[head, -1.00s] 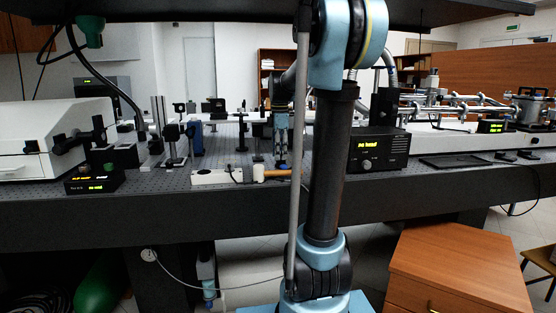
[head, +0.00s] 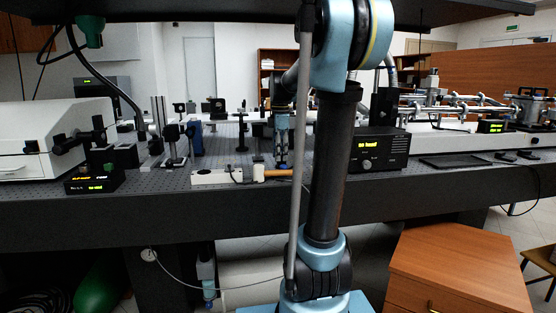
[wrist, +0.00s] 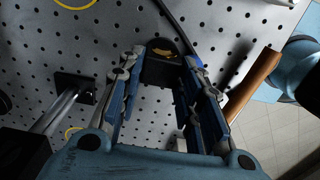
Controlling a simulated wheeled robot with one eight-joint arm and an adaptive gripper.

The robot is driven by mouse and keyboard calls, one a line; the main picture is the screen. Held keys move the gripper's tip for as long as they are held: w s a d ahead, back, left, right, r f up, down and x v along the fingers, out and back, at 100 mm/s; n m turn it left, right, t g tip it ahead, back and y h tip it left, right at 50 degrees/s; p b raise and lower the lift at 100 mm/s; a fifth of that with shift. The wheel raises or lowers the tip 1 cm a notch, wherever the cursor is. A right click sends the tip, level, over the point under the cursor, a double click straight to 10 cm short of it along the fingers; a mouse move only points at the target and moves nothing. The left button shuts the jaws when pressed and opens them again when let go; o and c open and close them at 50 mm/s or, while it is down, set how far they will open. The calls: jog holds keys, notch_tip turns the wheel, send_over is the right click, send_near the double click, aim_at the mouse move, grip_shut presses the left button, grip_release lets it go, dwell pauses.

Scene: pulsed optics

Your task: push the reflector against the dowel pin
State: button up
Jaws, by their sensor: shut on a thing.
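In the wrist view, my gripper (wrist: 163,62) reaches down over the perforated table top. Its two blue-and-grey fingers stand on either side of a dark block with a gold curved patch, which I take to be the reflector (wrist: 161,72). The fingers are shut on it, and it sits at or close to the table surface. In the head view, my gripper (head: 282,160) is small, low over the table behind the wooden handle, and the reflector cannot be made out there. I cannot pick out the dowel pin in either view.
A post on a dark base (wrist: 72,88) stands left of my gripper in the wrist view. A wooden handle (wrist: 254,84) lies to the right, near the table edge. A dark cable runs past the fingertips. A white power strip (head: 212,177) lies at the front edge.

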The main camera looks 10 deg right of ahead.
dwell(0.4)
jog(key=o, duration=1.2)
jog(key=shift+o, duration=0.2)
notch_tip(320, 180, up, 12)
jog(key=shift+f, duration=0.1)
